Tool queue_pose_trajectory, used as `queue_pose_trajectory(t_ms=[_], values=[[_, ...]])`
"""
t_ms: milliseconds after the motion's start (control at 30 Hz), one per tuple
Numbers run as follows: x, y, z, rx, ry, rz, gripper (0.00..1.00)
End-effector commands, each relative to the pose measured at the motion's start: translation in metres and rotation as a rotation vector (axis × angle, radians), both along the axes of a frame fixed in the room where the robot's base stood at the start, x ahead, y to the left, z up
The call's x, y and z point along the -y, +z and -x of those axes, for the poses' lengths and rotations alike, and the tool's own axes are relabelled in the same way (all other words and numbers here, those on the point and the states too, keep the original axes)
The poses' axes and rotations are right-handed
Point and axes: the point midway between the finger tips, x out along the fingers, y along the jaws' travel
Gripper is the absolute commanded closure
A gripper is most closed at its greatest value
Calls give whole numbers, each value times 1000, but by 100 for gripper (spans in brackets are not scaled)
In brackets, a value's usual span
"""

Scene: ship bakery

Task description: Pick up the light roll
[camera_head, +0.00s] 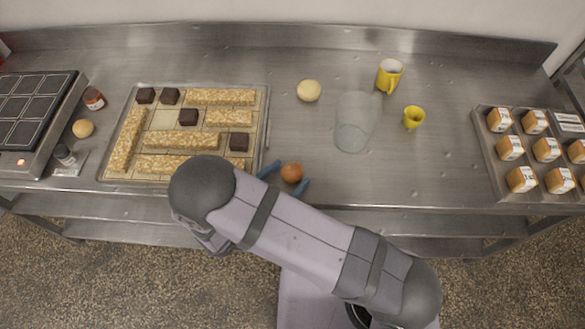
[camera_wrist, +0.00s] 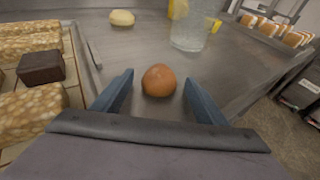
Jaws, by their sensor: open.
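A pale, light roll (camera_head: 309,90) lies on the steel counter behind the middle, right of the tray of bars. It also shows in the wrist view (camera_wrist: 122,18), far ahead and to the left. Another pale round roll (camera_head: 83,128) lies at the left, beside the dark griddle-like unit. A brown roll (camera_head: 291,173) sits near the counter's front edge. My gripper (camera_head: 286,180) is open, with its blue fingers on either side of the brown roll. In the wrist view the brown roll (camera_wrist: 159,80) sits between the spread fingertips, with gaps on both sides.
A tray (camera_head: 264,100) of oat bars and dark squares is close to my gripper's left. A clear glass (camera_head: 352,135), a yellow mug (camera_head: 389,76) and a small yellow cup (camera_head: 413,117) stand to the right. A tray of labelled loaves (camera_head: 487,150) is far right.

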Motion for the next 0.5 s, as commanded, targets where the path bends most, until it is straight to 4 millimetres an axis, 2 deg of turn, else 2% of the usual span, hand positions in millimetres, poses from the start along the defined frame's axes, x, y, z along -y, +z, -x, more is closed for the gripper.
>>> queue_pose_trajectory(t_ms=[167, 333, 500], values=[[0, 0, 0, 0, 1, 0, 36], [0, 0, 0, 0, 1, 0, 77], [0, 0, 0, 0, 1, 0, 77]])
